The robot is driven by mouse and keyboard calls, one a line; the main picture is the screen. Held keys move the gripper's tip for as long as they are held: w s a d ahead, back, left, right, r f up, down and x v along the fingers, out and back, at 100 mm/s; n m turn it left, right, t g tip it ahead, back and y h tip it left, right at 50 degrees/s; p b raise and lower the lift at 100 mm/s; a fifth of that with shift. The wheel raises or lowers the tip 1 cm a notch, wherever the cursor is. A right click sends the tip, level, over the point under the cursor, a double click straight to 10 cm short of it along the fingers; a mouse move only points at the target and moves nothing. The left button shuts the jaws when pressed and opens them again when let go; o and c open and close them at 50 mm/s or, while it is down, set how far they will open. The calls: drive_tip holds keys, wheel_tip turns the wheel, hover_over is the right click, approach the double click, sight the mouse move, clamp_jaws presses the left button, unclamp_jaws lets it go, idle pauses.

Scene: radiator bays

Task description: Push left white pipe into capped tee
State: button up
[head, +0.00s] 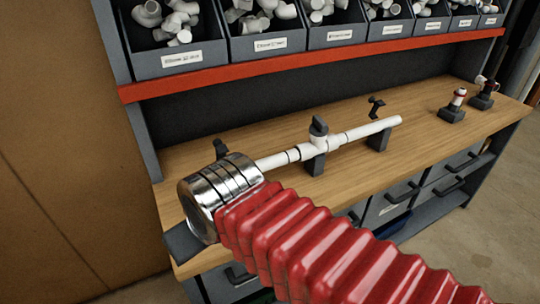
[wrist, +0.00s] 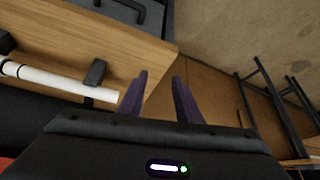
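The left white pipe (head: 271,162) runs from behind my chrome wrist to the white tee (head: 318,143), which has a dark cap on top. A dark band shows where they meet; I cannot tell how deep the pipe sits. In the wrist view the left pipe (wrist: 62,83) lies in a black holder (wrist: 95,75), with its free end just left of my fingers. My gripper (wrist: 160,75) is open and empty, its two dark purple fingers apart, beyond that end. In the head view the fingers are hidden.
Another white pipe (head: 368,130) extends right from the tee over a black support (head: 379,140). A small fitting on a black stand (head: 454,105) is at the bench's right. Labelled bins (head: 270,44) of fittings sit above a red rail (head: 310,64). The front bench top is clear.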

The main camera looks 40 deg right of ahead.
drive_tip(key=shift+w, duration=0.1)
drive_tip(key=shift+o, duration=0.4)
drive_tip(key=shift+o, duration=1.5)
drive_tip(key=shift+w+d+r, duration=0.15)
drive_tip(key=shift+w+r, duration=0.1)
drive_tip(key=shift+o, duration=0.5)
drive_tip(key=w+d+r+m+g, duration=0.1)
drive_tip(key=w+d+r+m, duration=0.2)
drive_tip(key=w+d+m, duration=0.2)
drive_tip(key=shift+w+d+r+m+h, duration=0.3)
drive_tip(key=shift+w+d+r+m, duration=0.1)
drive_tip(key=shift+d+m, duration=0.55)
drive_tip(key=w+d+m+g, duration=0.1)
drive_tip(key=w+d+m, duration=0.2)
drive_tip(key=d+m, duration=0.4)
drive_tip(key=w+d+r+m+g, duration=0.1)
drive_tip(key=w+d+m, duration=0.3)
drive_tip(key=d, duration=1.3)
drive_tip(key=m, duration=0.3)
drive_tip(key=shift+d+r, duration=0.2)
drive_tip(key=shift+d, duration=0.2)
drive_tip(key=shift+w+f, duration=0.1)
